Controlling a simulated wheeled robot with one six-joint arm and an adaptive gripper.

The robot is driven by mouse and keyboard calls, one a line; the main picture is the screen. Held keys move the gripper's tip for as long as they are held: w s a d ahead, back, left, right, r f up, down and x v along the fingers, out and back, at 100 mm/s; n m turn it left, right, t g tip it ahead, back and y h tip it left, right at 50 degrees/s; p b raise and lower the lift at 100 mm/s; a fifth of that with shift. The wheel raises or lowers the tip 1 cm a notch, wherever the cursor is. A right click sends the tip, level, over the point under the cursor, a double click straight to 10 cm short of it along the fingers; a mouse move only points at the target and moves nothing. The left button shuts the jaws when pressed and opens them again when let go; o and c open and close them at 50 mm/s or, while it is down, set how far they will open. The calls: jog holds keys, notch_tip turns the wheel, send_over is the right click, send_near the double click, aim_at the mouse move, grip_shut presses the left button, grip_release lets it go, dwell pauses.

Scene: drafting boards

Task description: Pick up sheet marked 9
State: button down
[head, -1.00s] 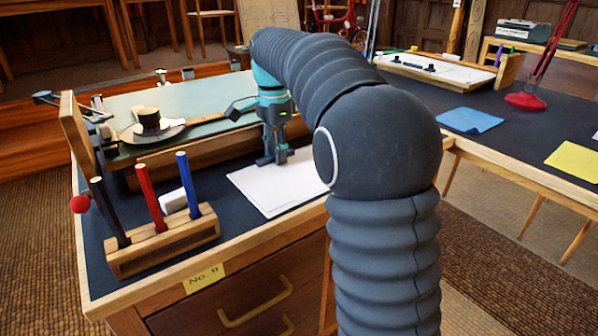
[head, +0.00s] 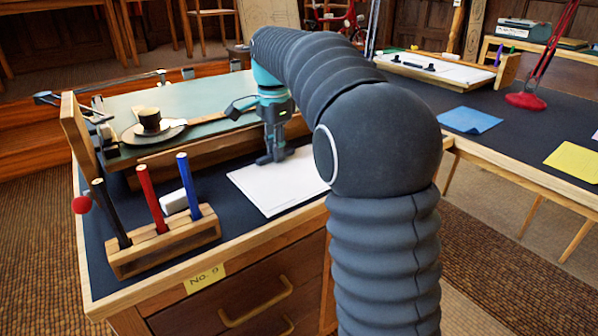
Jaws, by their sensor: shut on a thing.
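A white sheet (head: 278,190) lies on the dark top of the desk whose front carries a yellow "No. 9" label (head: 205,279). Any mark on the sheet is too small to read. My gripper (head: 272,158) points down at the sheet's far edge, its fingers close together. It is shut on the sheet there. The sheet looks flat on the desk. My arm hides the sheet's right end.
A wooden holder (head: 165,245) with black, red and blue markers stands at the front left. A blue sheet (head: 469,120) and yellow sheet (head: 575,160) lie on the right table.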

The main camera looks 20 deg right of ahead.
jog(key=shift+r+p, duration=0.5)
jog(key=shift+s+r+p, duration=0.15)
jog(key=shift+r+p, duration=0.6)
jog(key=shift+r, duration=0.3)
jog(key=shift+s+d+r, duration=0.1)
jog(key=shift+s+r, duration=0.05)
jog(key=shift+r, duration=0.8)
jog(key=shift+s+d+r, duration=0.1)
jog(key=shift+s+r, duration=0.05)
jog(key=shift+r, duration=0.8)
